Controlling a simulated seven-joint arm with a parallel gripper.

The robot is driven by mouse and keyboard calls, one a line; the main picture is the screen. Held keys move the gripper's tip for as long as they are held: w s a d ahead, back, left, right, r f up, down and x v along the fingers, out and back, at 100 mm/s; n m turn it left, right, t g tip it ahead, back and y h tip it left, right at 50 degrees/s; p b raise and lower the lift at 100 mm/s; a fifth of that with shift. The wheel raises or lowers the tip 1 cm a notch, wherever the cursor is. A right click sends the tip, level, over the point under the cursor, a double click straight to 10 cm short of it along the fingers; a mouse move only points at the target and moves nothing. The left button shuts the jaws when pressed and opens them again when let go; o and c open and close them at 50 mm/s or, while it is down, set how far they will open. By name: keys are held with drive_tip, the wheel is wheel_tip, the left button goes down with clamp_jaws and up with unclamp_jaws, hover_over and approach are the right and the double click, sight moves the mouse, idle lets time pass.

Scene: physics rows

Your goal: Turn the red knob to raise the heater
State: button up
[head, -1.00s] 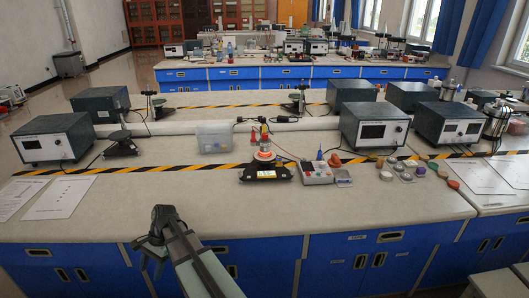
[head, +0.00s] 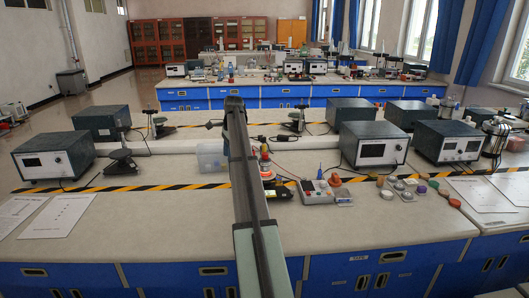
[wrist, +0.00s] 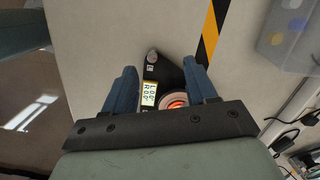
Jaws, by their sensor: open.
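The heater has a black base (head: 284,193) with a bright display and an orange-red glowing plate (head: 266,174). In the head view my arm hides its left part. In the wrist view the black base (wrist: 164,68) and the glowing plate (wrist: 174,101) lie below and between my fingers. A small greyish round knob (wrist: 152,57) sits at one end of the base; I cannot make out a red knob there. My gripper (wrist: 157,69) is open with nothing held, its blue fingers on either side of the base and apparently above it. In the head view my arm hides the gripper.
A grey control box (head: 318,190) with coloured buttons stands right of the heater, with several small coloured pieces farther right. A clear plastic bin (head: 210,157) is behind to the left. Black-and-yellow tape (head: 150,187) crosses the bench.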

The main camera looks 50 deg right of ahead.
sight(265, 153)
drive_tip(key=s+d+r+m+h, duration=0.1)
drive_tip(key=s+d+r, duration=0.2)
drive_tip(key=d+r, duration=0.35)
drive_tip(key=s+d+r+m, duration=0.2)
drive_tip(key=d+r, duration=0.2)
drive_tip(key=d, duration=0.5)
drive_tip(key=shift+g, duration=0.4)
drive_tip(key=f, duration=1.3)
drive_tip(key=shift+s+f, duration=0.25)
drive_tip(key=shift+s, duration=0.05)
drive_tip(key=c, duration=1.1)
